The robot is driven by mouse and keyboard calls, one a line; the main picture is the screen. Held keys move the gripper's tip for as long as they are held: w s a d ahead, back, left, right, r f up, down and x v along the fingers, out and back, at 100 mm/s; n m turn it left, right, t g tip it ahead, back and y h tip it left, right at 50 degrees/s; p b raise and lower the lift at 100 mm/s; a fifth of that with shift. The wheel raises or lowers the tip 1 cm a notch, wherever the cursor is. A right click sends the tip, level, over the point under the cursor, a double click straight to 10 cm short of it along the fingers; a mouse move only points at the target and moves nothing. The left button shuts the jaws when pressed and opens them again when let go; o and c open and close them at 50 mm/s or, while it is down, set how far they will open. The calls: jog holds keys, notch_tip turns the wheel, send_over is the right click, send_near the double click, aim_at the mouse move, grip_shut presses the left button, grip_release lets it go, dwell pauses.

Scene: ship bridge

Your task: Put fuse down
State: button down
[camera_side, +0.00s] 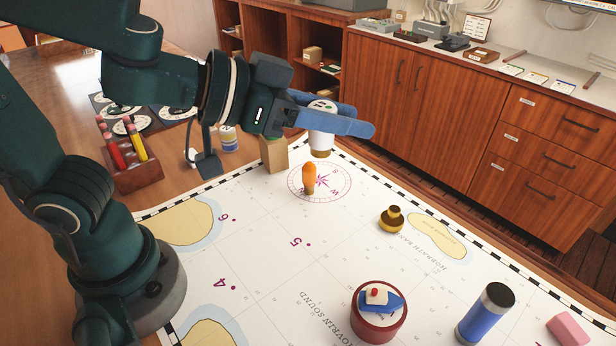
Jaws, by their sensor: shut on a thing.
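The fuse (320,144) is a white cylinder with a brass-coloured lower end. It is upright, or nearly so, between the blue fingers of my gripper (354,120). My gripper is shut on it, reaching in from the left, and the near finger hides part of its side. The fuse appears to be held above the far part of the chart (265,225), near the printed compass rose. Its exact height above the surface cannot be told.
An orange-topped peg (309,178) and wooden block (273,154) stand close below. A brass weight (391,219), red round tin (379,318), blue cylinder (484,314) and pink eraser (568,329) are on the chart. A marker rack (138,178) stands left. The chart's middle is clear.

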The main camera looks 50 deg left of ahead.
jog(key=s+a+f+n+g+y, duration=0.2)
jog(key=a+f+n+y, duration=0.1)
jog(key=a+n+y, duration=0.55)
jog(key=s+a+f+n+g+y, duration=0.1)
jog(key=s+a+f+n+y, duration=0.15)
jog(key=a+n+y, duration=0.6)
jog(key=s+a+f+n+g+y, duration=0.1)
jog(key=s+a+f+n+g, duration=0.1)
jog(key=s+a+n+g, duration=0.35)
jog(key=s+a+f+n+g, duration=0.2)
jog(key=s+a+g, duration=0.5)
jog(key=s+a, duration=0.25)
jog(key=w+d+f, duration=0.1)
jog(key=w+f, duration=0.1)
jog(key=w, duration=0.1)
jog(key=w+d+f, duration=0.1)
jog(key=w+f, duration=0.1)
jog(key=w, duration=0.2)
jog(key=w+d+f, duration=0.2)
jog(key=w+f, duration=0.1)
jog(key=w, duration=0.1)
jog(key=shift+w, duration=0.2)
jog(key=shift+f, duration=1.95)
